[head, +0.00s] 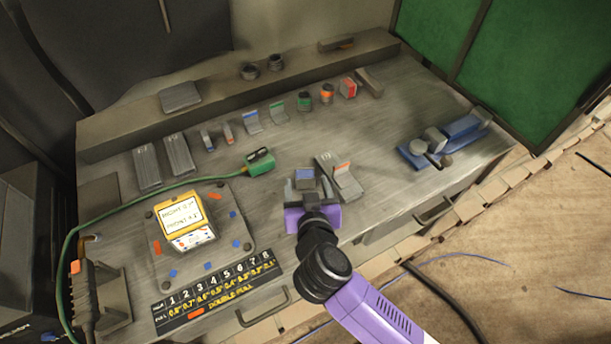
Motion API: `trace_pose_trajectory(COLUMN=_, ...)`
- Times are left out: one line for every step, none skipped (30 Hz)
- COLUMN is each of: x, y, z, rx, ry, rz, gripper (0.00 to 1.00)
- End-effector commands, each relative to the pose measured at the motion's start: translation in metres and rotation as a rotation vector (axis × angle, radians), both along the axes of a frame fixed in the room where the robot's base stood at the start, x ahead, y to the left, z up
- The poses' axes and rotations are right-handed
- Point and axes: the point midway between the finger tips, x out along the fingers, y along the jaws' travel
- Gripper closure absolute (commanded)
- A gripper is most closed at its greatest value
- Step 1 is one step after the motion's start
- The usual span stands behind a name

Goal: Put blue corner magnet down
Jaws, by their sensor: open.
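My gripper (308,186) is purple with dark fingers and is open, low over the front middle of the grey metal bench (385,185). A small grey piece with a blue upper edge (304,174) shows between the fingers; it looks like the blue corner magnet. The gripper hides its lower part, so I cannot tell whether it touches the bench. Another grey angled piece with a blue edge (252,122) stands in the row farther back. A grey angled piece with an orange edge (346,182) stands just right of my gripper.
A yellow-framed box with a white label (184,216) sits on a plate at left. A green cabled device (259,161) lies left of my gripper. A blue vise-like tool (442,143) stands at right.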

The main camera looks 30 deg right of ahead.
Motion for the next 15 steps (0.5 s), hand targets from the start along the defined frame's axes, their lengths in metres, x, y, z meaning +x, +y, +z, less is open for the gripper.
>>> trace_pose_trajectory(x=-0.01, y=0.004, z=0.005, rx=0.0, ry=0.0, rz=0.002, gripper=0.35)
trace_pose_trajectory(x=-0.016, y=0.006, z=0.007, rx=0.0, ry=0.0, rz=0.002, gripper=0.35)
trace_pose_trajectory(x=-0.022, y=0.009, z=0.01, rx=0.0, ry=0.0, rz=0.001, gripper=0.35)
trace_pose_trajectory(x=-0.027, y=0.011, z=0.012, rx=0.001, ry=0.0, rz=0.002, gripper=0.35)
trace_pose_trajectory(x=-0.032, y=0.013, z=0.014, rx=0.0, ry=0.0, rz=0.002, gripper=0.35)
trace_pose_trajectory(x=-0.038, y=0.015, z=0.017, rx=-0.001, ry=0.0, rz=0.0, gripper=0.35)
trace_pose_trajectory(x=-0.042, y=0.017, z=0.019, rx=0.0, ry=0.0, rz=0.001, gripper=0.35)
trace_pose_trajectory(x=-0.046, y=0.019, z=0.021, rx=0.0, ry=0.0, rz=0.001, gripper=0.35)
trace_pose_trajectory(x=-0.051, y=0.021, z=0.023, rx=0.0, ry=0.0, rz=0.0, gripper=0.35)
trace_pose_trajectory(x=-0.054, y=0.022, z=0.024, rx=0.0, ry=0.0, rz=0.001, gripper=0.35)
trace_pose_trajectory(x=-0.056, y=0.023, z=0.025, rx=0.0, ry=-0.001, rz=0.001, gripper=0.35)
trace_pose_trajectory(x=-0.059, y=0.024, z=0.027, rx=0.0, ry=-0.001, rz=0.0, gripper=0.35)
trace_pose_trajectory(x=-0.06, y=0.025, z=0.028, rx=0.0, ry=-0.001, rz=-0.001, gripper=0.35)
trace_pose_trajectory(x=-0.062, y=0.025, z=0.028, rx=0.0, ry=0.0, rz=-0.001, gripper=0.35)
trace_pose_trajectory(x=-0.063, y=0.026, z=0.029, rx=0.0, ry=0.0, rz=-0.001, gripper=0.35)
